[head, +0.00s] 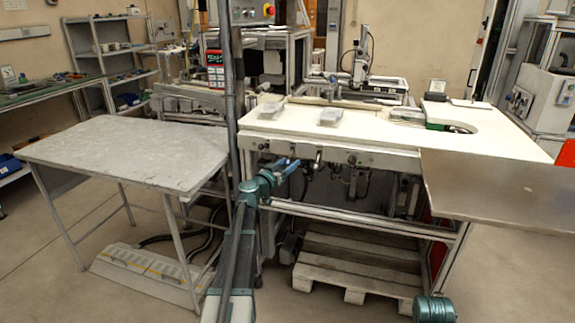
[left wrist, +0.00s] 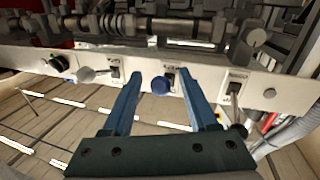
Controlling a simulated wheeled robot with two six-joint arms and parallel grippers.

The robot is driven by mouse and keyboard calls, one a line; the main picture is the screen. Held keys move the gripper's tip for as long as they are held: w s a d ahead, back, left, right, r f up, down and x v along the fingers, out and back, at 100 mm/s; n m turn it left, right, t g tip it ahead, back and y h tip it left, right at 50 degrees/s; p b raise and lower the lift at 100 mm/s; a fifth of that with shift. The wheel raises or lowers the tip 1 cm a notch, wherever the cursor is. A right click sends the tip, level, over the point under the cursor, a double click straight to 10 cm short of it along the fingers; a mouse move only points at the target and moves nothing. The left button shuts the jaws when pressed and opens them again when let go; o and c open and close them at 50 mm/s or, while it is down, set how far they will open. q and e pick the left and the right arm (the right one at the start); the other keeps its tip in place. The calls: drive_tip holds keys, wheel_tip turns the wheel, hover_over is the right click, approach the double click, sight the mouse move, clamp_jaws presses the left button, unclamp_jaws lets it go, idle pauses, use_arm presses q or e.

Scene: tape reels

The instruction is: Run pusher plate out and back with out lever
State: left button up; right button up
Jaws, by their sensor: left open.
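My left gripper (head: 287,165) is open with blue fingers, at the front panel of the white-topped machine table (head: 400,130). In the left wrist view the open gripper (left wrist: 160,76) has a blue round knob (left wrist: 161,85) between its fingertips in the picture; I cannot tell whether they touch it. A grey lever (left wrist: 88,75) is on the panel left of the fingers, and a dark-ended lever (left wrist: 235,120) is right of them. I cannot tell which is the out lever, nor pick out the pusher plate. My right gripper is not in view.
A green-and-black button (left wrist: 58,63) sits farther left on the panel. A grey side table (head: 125,155) stands at left, a metal sheet (head: 500,190) juts in at right. A wooden pallet (head: 355,260) lies under the machine. Two clear boxes (head: 331,116) rest on the white top.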

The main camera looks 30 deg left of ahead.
use_arm(q)
clamp_jaws()
idle(1.4)
